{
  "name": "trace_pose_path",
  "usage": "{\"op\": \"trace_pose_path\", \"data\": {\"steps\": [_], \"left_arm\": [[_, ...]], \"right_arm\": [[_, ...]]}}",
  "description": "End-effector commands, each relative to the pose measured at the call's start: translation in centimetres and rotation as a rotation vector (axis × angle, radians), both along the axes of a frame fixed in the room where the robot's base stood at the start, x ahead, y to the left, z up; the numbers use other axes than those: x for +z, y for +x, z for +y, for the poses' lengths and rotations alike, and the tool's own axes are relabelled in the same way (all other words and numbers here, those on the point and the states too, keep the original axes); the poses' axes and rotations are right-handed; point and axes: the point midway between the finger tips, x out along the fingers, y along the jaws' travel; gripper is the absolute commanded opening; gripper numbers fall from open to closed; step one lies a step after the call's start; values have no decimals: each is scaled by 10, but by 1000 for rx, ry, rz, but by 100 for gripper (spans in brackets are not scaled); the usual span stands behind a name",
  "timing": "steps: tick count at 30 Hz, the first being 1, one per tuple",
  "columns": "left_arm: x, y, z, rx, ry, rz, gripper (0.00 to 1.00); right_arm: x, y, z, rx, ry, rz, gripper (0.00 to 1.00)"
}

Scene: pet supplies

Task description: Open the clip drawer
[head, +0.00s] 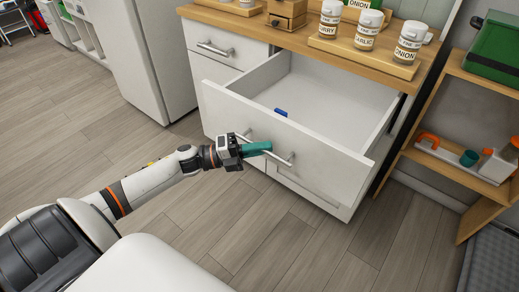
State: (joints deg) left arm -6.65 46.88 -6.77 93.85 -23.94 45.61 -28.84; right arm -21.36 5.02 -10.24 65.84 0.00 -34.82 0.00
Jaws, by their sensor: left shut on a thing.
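The clip drawer (300,129) is a white drawer under a wooden countertop, and it stands pulled well out. A small blue clip (281,112) lies inside it near the front wall. My left gripper (262,148) is shut on the metal bar handle (284,161) on the drawer's front, with its teal fingers at the handle's left part. My right gripper is not in view.
Several labelled jars stand on a wooden tray (365,53) on the countertop. A closed drawer (227,45) is at the left. A wooden shelf (447,130) stands at the right. The floor in front is clear.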

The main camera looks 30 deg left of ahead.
Motion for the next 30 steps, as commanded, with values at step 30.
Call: {"op": "trace_pose_path", "data": {"steps": [30], "left_arm": [[-6, -20, 24, 3, 1, 6, 32]], "right_arm": [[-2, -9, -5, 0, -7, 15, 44]]}}
